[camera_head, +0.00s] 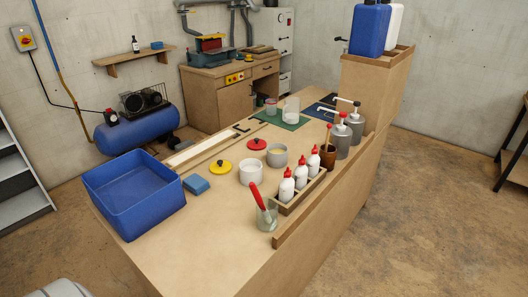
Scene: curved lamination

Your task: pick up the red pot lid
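The red pot lid (257,144) lies flat on the wooden workbench (180,235), near its middle. It is round with a small dark knob on top. A yellow pot lid (220,168) with a dark knob lies in front of it to the left. A white pot (251,174) stands in front of the red lid, and a grey pot (277,156) stands close to its right. Neither of my grippers is in view.
A rack with several red-capped bottles (287,188) and a glass jar with a red tool (266,216) are on the right. The front of the bench is clear.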

